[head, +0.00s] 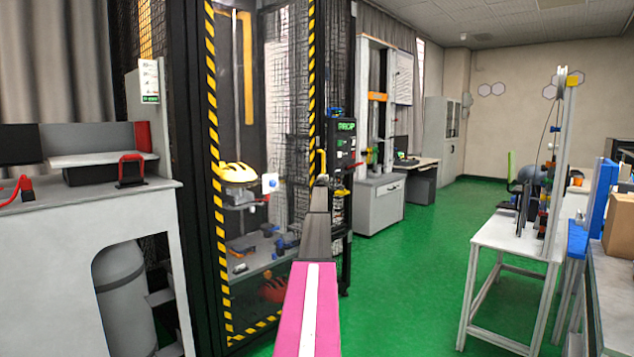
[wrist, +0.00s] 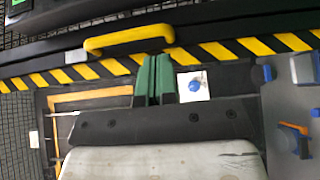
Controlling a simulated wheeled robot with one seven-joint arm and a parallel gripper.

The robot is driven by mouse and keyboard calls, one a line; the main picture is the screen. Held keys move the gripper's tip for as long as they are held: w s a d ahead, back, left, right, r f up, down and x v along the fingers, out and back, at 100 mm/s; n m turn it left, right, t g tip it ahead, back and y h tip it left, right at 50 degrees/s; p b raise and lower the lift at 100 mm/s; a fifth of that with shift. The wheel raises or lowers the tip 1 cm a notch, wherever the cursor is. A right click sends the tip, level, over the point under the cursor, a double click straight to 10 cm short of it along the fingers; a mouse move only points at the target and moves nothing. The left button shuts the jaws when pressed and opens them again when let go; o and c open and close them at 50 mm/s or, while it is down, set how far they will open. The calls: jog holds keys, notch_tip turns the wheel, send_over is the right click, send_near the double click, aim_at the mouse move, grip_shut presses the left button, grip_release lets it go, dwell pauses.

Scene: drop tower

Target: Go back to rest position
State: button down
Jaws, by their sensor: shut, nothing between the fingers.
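My gripper (wrist: 153,79) shows in the wrist view with its two green fingers together and nothing between them. Their tips point at a yellow handle (wrist: 130,38) on a dark frame; they appear close to it, and I cannot tell whether they touch. In the head view my pink and grey arm reaches forward towards the drop tower's dark frame (head: 184,150), and the yellow handle (head: 321,163) shows just beyond its far end. The fingers are not clear there.
The tower has yellow-black striped edges (head: 213,130) and a yellow helmet (head: 237,173) inside. A control panel (head: 343,150) is beside the tower. White tables (head: 515,242) stand right; green floor (head: 430,270) between is clear.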

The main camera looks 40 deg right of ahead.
jog(key=shift+s+d, duration=0.15)
jog(key=shift+s, duration=1.05)
jog(key=s+a+f+m+g+y, duration=0.25)
jog(key=a+f, duration=0.75)
jog(key=a, duration=0.7)
jog(key=s+a+f+m+g+y, duration=0.15)
jog(key=s+a+f, duration=0.25)
jog(key=a+f, duration=0.95)
jog(key=s+a+f+m+g+y, duration=0.15)
jog(key=s+a+f, duration=0.35)
jog(key=a, duration=1.5)
jog(key=s+a+f+m+g+y, duration=0.1)
jog(key=s+a+f+y, duration=0.1)
jog(key=s+a+f, duration=0.6)
jog(key=s+a+f+m+g+y, duration=0.15)
jog(key=s+a, duration=0.35)
jog(key=a, duration=0.8)
jog(key=s+a+f+g+y, duration=0.2)
jog(key=s+a, duration=0.6)
jog(key=s, duration=0.2)
jog(key=s+a+f+g+y, duration=0.1)
jog(key=s+a+g+y, duration=0.1)
jog(key=s+a, duration=0.7)
jog(key=shift+s+f+m+g, duration=0.3)
jog(key=shift+s+f, duration=0.1)
jog(key=shift+s, duration=0.45)
